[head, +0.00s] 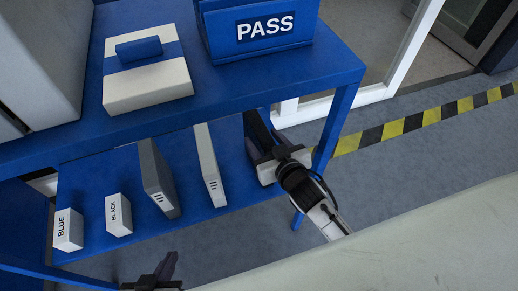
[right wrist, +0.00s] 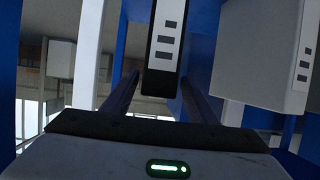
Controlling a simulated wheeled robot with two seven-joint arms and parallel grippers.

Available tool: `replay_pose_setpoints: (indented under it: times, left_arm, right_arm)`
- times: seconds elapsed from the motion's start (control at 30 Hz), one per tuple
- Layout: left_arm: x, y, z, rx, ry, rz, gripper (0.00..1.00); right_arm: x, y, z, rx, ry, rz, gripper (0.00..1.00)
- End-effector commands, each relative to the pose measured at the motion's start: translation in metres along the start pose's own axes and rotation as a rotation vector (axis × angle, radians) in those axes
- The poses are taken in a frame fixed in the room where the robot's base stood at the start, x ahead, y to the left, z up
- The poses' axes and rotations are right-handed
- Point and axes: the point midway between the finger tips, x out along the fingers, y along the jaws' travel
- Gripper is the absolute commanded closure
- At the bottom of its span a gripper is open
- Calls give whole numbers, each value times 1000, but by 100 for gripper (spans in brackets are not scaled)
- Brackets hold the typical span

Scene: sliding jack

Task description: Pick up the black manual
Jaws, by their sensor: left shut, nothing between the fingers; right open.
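The black manual (head: 257,130) stands upright at the right end of the lower blue shelf, partly hidden by my right gripper (head: 281,160). In the right wrist view, its pale spine with dark marks (right wrist: 165,60) is between the two fingers of my right gripper (right wrist: 160,97). The fingers are open, one on each side, and a gap shows beside the manual. I cannot tell how deep the fingers reach. My left gripper (head: 158,275) is shut and empty at the bottom of the head view, apart from the shelf.
On the lower shelf stand a white manual (head: 209,165), a grey one (head: 157,177), and boxes labelled BLACK (head: 118,214) and BLUE (head: 68,230). The blue upper shelf (head: 230,92) overhangs them, carrying a blue PASS bin (head: 258,50) and a white-and-blue box (head: 148,88).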

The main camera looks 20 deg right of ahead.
Motion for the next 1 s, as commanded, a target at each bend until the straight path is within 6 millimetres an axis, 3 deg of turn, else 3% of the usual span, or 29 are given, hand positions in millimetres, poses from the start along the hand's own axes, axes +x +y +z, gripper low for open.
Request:
replay_pose_setpoints:
  times: [0.27, 0.57, 0.87, 1.0]
  left_arm:
    - [6, 0, 8, -5, -4, 2, 100]
    - [5, 0, 6, -5, 0, 1, 100]
    - [5, -1, 5, -4, 1, 1, 100]
    - [5, -1, 4, -3, 3, 0, 100]
  right_arm:
    - [40, 3, -1, -1, 2, 1, 47]
    - [45, 3, -1, 0, 1, 1, 47]
    - [44, 3, -1, 0, 0, 1, 98]
    - [44, 3, -1, 0, 0, 1, 100]
